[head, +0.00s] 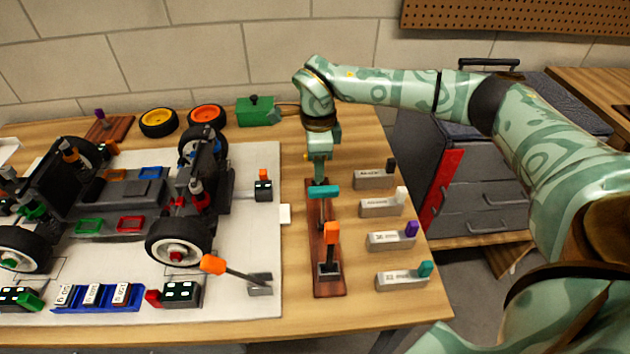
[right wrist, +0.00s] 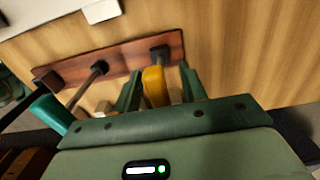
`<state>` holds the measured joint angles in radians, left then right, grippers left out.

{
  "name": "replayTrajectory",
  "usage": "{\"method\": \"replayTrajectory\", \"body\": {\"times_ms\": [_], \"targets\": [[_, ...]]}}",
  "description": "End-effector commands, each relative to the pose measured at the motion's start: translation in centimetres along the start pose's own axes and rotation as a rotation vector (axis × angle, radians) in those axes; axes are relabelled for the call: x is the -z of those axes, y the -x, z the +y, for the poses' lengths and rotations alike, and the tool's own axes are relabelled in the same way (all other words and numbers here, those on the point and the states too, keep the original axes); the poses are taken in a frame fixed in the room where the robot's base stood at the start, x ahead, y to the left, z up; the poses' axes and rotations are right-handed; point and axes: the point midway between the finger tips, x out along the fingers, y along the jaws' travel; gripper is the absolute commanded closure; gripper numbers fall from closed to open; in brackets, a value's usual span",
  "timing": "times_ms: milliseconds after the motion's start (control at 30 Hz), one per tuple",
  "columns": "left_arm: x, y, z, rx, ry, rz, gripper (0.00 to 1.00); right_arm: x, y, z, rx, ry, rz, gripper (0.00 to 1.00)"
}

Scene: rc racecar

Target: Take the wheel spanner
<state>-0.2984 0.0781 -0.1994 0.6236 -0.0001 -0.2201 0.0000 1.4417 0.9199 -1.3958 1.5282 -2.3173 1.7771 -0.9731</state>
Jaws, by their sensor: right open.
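A reddish-brown wooden rack (head: 325,270) stands on the table right of the white mat and holds upright tools. My right gripper (head: 320,172) is over its far end, pointing down. In the right wrist view, my open right gripper (right wrist: 157,90) has a yellow-handled tool (right wrist: 155,85) between its fingers; I cannot tell whether they touch it. No readable label shows which is the wheel spanner. My left gripper is out of view.
A racecar (head: 125,190) stands on the white mat (head: 262,160). An orange-handled tool (head: 235,270) leans from a grey holder. Several labelled grey blocks (head: 392,240) with coloured tops line the right side. Spare wheels (head: 158,122) and a green box (head: 259,112) are at the back.

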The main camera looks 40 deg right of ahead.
Motion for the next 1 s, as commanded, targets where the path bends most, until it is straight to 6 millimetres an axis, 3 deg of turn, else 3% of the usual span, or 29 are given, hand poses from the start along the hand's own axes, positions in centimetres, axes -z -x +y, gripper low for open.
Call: {"method": "replayTrajectory", "body": {"times_ms": [33,233,400,733,867,1000], "targets": [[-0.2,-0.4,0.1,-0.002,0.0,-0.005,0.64,0.0,-0.7,0.0,-0.002,-0.001,0.001,0.58],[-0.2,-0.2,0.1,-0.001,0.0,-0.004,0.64,0.0,-0.5,0.0,0.002,-0.001,-0.002,0.58],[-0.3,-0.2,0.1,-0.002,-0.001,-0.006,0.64,0.0,-0.5,0.0,0.002,-0.001,-0.001,1.0],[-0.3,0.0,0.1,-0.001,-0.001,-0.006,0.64,0.0,-0.1,-0.1,0.003,-0.001,-0.002,1.0],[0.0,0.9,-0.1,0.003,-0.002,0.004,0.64,0.0,2.2,-0.1,0.007,0.0,-0.005,1.0],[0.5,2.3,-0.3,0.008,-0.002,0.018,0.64,0.0,5.6,-0.1,0.009,-0.002,-0.006,1.0]]}}
